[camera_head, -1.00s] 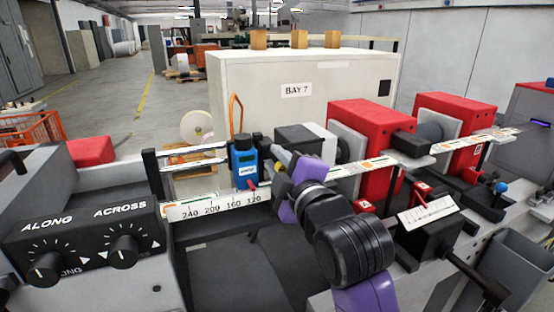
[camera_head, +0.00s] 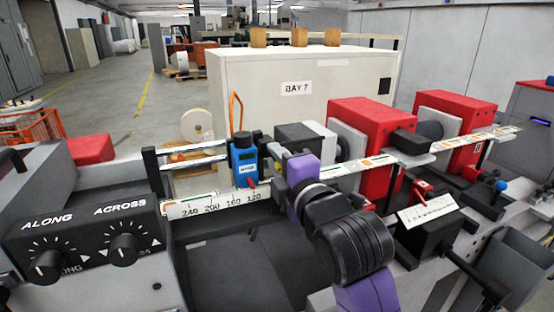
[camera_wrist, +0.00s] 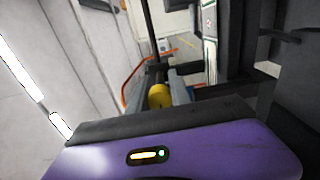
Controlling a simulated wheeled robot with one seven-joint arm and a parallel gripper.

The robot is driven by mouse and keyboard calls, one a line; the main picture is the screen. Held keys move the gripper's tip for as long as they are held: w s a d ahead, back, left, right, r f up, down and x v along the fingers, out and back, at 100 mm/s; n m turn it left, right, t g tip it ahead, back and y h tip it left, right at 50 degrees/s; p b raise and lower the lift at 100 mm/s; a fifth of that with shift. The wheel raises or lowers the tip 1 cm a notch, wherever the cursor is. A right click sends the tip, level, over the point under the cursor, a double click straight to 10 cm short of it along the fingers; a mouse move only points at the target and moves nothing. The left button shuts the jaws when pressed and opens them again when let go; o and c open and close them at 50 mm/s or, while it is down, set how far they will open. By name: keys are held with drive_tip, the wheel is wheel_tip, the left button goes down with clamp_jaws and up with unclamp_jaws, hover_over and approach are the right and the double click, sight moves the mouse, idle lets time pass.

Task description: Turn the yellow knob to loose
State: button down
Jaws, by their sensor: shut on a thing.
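The yellow knob (camera_wrist: 160,96) shows in the wrist view, between the grey fingers of my gripper (camera_wrist: 166,90), which are shut on it. Part of the knob is hidden by the fingers. In the head view my gripper (camera_head: 276,160) reaches left from my purple wrist to just right of a blue unit (camera_head: 244,160) on the rail. There the knob is mostly hidden, and I cannot read any loose or tight marking.
A white scale strip (camera_head: 212,206) runs below the blue unit. A black panel with ALONG and ACROSS dials (camera_head: 85,240) stands at left. Red housings (camera_head: 368,115) and a black box with a scale (camera_head: 428,228) stand at right. An orange cable loop (camera_head: 236,110) rises behind the blue unit.

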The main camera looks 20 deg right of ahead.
drive_tip(key=shift+f, duration=0.1)
drive_tip(key=c, duration=1.5)
unclamp_jaws()
drive_tip(key=s+b, duration=0.2)
drive_tip(key=s, duration=0.5)
drive_tip(key=shift+s, duration=0.4)
